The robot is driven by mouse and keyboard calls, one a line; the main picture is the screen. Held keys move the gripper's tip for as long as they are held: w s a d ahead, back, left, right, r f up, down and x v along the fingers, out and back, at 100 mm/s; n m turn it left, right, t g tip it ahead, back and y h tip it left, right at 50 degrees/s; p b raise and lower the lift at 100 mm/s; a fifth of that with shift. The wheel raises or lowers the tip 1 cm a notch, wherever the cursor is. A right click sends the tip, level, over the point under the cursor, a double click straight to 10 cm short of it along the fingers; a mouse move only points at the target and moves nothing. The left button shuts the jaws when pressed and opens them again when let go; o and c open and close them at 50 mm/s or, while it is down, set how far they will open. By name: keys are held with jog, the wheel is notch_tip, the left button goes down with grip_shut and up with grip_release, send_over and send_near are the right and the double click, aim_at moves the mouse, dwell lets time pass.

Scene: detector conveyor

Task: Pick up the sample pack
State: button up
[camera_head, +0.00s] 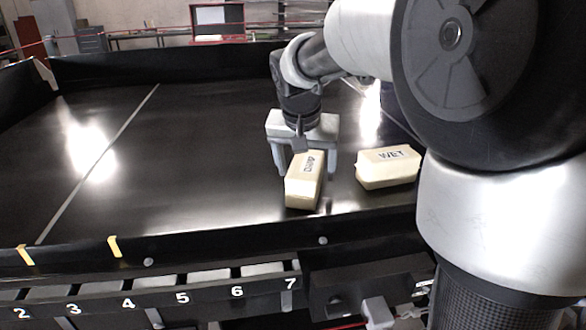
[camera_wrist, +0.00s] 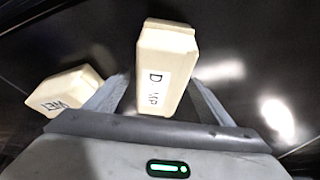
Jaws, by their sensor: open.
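Two cream packs lie on the black surface. The pack labelled "DAMP" or similar (camera_head: 304,186) is under my gripper (camera_head: 305,168) in the head view; part of its label is hard to read. In the wrist view this pack (camera_wrist: 165,62) lies between and beyond my gripper's (camera_wrist: 162,95) two fingers. The fingers are apart, one on each side of its near end; I cannot tell whether they touch it. The pack labelled "WET" (camera_head: 388,170) lies to the right in the head view, and at the left in the wrist view (camera_wrist: 70,90), outside the fingers.
The black conveyor surface (camera_head: 150,195) is wide and clear to the left, with a pale line across it. Dark raised walls (camera_head: 180,65) border it. Numbered slots (camera_head: 155,300) run along the front edge. Bright reflections show on the surface.

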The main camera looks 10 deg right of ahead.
jog(key=shift+r, duration=0.1)
jog(key=c, duration=1.6)
